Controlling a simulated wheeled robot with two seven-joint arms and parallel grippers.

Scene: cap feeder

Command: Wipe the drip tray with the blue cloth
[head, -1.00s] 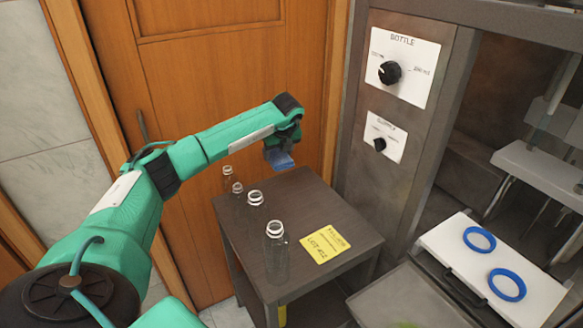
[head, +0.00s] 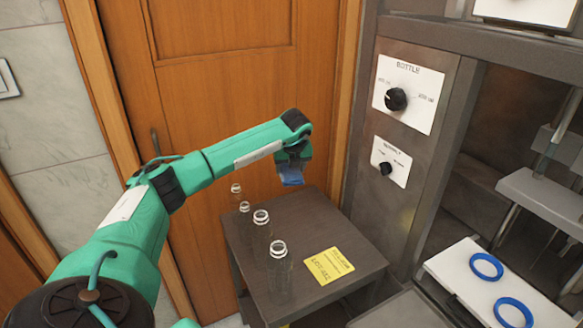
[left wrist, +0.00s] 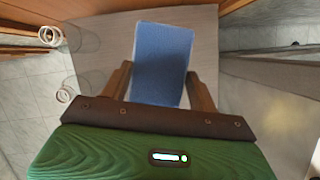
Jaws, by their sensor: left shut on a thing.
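My left gripper (head: 291,172) is above the back part of the dark side table (head: 352,235). It is shut on the blue cloth (head: 291,179). In the left wrist view the blue cloth (left wrist: 161,64) lies flat between the two fingers (left wrist: 160,88) and reaches past them, over the table top. The head view shows the cloth's lower edge just above the table; I cannot tell whether it touches. No tray is clearly identifiable as the drip tray; a grey metal surface (head: 395,312) shows at the bottom edge. My right gripper is not in view.
Several clear glass bottles (head: 280,275) stand along the table's left side, near my left arm. A yellow label (head: 329,266) lies on the table. A machine with a bottle dial (head: 396,99) stands on the right, with two blue rings (head: 487,267) on a white plate (head: 455,275).

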